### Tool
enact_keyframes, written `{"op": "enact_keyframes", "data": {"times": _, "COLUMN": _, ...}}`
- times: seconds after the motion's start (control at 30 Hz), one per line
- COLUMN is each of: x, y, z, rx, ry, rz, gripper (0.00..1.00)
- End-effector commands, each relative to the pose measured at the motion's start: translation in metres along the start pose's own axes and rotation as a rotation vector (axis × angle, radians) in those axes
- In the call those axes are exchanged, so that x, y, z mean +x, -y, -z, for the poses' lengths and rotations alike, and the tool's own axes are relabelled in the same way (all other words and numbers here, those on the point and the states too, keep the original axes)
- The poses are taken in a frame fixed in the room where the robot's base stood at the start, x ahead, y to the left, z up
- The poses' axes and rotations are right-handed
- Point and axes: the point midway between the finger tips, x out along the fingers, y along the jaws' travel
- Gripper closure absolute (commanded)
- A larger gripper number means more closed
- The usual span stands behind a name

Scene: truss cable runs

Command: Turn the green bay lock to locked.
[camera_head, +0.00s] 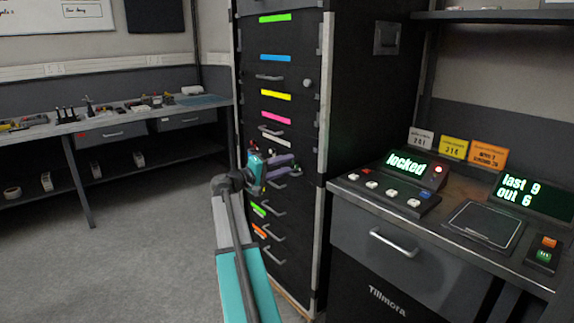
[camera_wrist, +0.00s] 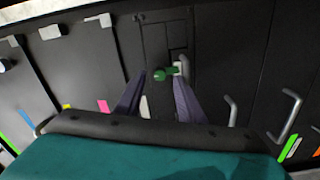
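In the head view my gripper (camera_head: 284,161) is at the front of the black drawer cabinet (camera_head: 353,110), and the green knob is not clearly visible there. A display (camera_head: 406,165) on the counter reads "locked" in green.
The cabinet has several drawers with handles and coloured labels. A round knob (camera_head: 307,83) sticks out higher up. The counter (camera_head: 455,240) at right holds a button box, a flat pad and a second display (camera_head: 535,195). A workbench (camera_head: 120,124) stands at left; the floor (camera_head: 150,250) before it is clear.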

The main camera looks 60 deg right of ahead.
Motion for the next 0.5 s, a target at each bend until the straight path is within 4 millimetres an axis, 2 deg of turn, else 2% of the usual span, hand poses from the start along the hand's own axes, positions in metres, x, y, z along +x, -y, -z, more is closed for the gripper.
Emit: {"op": "enact_keyframes", "data": {"times": 0.5, "x": -0.082, "y": -0.001, "z": 0.002, "rx": 0.0, "ry": -0.003, "rz": 0.0, "gripper": 0.65}}
